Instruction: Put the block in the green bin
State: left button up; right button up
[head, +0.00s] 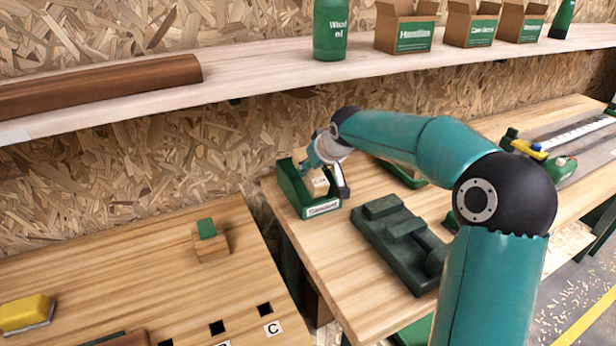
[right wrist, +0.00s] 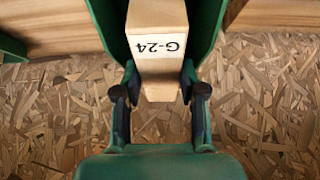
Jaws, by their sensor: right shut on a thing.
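The green bin (head: 293,190) stands at the left end of the wooden bench, with a white label on its front. My right gripper (head: 324,172) reaches down at the bin's open top and is shut on a pale wooden block (head: 319,184). In the right wrist view the block (right wrist: 158,45) carries the mark G-24 and sits between the fingers. In the head view it shows above the bin's front label; I cannot tell whether it touches the bin's floor. My left gripper is not in view.
A dark green stepped fixture (head: 400,240) lies on the bench right of the bin. The left table (head: 130,265) holds a wooden block with a green top (head: 209,238) and a yellow item (head: 27,313). A shelf (head: 270,90) with a bottle and cartons runs above.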

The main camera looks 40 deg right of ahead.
jog(key=shift+w+d+f, duration=0.1)
jog(key=shift+w+f, duration=0.15)
jog(key=shift+f, duration=0.65)
jog(key=g+p, duration=0.1)
jog(key=w+g+p, duration=0.1)
jog(key=p, duration=0.1)
jog(key=shift+w+d+y+p, duration=0.2)
jog(key=shift+w+y+p, duration=0.05)
jog(key=shift+y+p, duration=0.05)
jog(key=shift+w+d+g+p, duration=0.1)
jog(key=shift+w+g+p, duration=0.1)
jog(key=shift+g+p, duration=0.5)
jog(key=shift+f+b, duration=0.35)
jog(key=shift+f, duration=1.25)
jog(key=o, duration=1.2)
jog(key=shift+f, duration=0.1)
